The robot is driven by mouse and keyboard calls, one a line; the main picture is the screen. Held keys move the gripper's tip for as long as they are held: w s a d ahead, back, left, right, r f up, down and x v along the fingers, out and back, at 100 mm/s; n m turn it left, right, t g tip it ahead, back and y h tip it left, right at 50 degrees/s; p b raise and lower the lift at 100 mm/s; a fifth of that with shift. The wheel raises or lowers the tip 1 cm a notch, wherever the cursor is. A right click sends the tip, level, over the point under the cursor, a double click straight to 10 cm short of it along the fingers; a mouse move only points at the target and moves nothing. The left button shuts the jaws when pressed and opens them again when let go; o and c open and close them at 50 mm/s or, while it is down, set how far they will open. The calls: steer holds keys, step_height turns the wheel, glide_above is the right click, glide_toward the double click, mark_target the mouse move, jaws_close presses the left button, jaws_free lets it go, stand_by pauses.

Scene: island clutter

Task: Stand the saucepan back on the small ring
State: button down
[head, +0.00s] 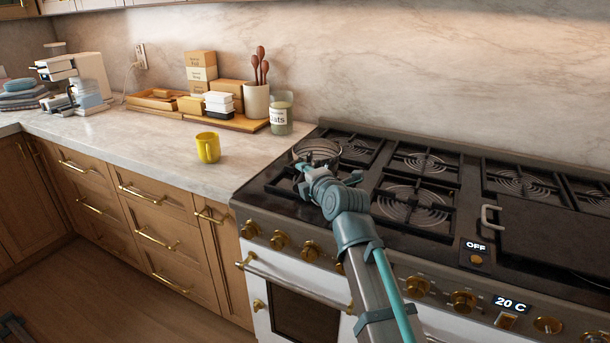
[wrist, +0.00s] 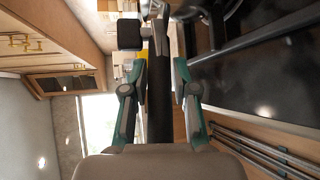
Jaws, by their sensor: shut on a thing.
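The saucepan (head: 318,148) shows as a shiny metal rim over the left end of the stove, mostly hidden behind my gripper. My gripper (head: 303,169) is beside it, at the left burners. In the wrist view my gripper (wrist: 160,88) has its two fingers on either side of a long dark handle (wrist: 160,118), shut on it. I cannot tell whether the pan's base touches the grate or is held above it. Several coiled rings show on the stove, one at the back left (head: 355,149); which is the small ring is unclear.
A yellow mug (head: 208,147) stands on the counter left of the stove. A glass jar (head: 281,114) and a wooden tray (head: 243,124) are behind it. A dark griddle plate (head: 550,235) covers the stove's right front. The middle front ring (head: 412,204) is bare.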

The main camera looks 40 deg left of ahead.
steer(key=shift+f+b, duration=0.3)
steer(key=shift+b, duration=0.05)
stand_by(0.6)
steer(key=c, duration=0.8)
jaws_free()
steer(key=shift+f, duration=0.1)
steer(key=v, duration=1.2)
